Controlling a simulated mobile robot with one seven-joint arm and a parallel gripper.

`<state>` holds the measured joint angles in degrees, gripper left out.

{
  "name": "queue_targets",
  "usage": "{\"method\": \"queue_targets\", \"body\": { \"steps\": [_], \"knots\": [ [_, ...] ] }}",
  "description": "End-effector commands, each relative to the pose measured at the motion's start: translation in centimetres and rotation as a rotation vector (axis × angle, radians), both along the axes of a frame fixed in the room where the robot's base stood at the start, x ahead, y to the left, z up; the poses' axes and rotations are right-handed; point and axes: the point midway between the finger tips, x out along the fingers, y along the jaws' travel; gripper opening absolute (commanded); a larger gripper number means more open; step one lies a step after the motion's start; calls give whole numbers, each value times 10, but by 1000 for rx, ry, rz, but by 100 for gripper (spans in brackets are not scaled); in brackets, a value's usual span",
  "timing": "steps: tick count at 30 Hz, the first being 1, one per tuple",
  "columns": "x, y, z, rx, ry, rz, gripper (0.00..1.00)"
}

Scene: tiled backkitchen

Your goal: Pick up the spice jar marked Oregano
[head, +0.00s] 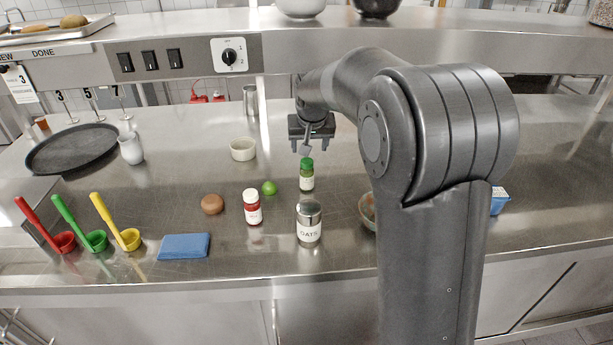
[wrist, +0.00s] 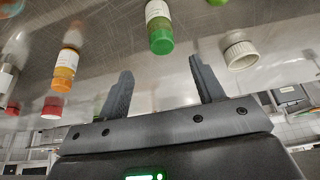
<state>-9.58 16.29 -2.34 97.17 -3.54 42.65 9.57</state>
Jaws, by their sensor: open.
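A spice jar with a green lid and pale label (head: 307,180) stands upright on the steel counter, left of my arm. Its label is too small to read, so I cannot confirm it says Oregano. My gripper (head: 305,146) is open and empty, above and just behind this jar in the head view. In the wrist view the green-lidded jar (wrist: 159,28) lies beyond the gap between the open fingers (wrist: 160,85), apart from them.
Near the green-lidded jar are a lime (head: 269,188), a red jar with white lid (head: 253,208), an OATS canister (head: 309,226) and a brown round item (head: 212,204). A white ramekin (head: 243,150) stands behind left. My arm hides part of the counter's right side.

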Motion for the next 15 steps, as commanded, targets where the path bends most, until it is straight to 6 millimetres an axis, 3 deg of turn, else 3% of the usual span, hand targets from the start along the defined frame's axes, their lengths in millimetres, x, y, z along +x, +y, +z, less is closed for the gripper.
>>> {"method": "queue_targets", "body": {
  "steps": [15],
  "knots": [
    [24,1,-55,0,2,-1,61]
  ]
}}
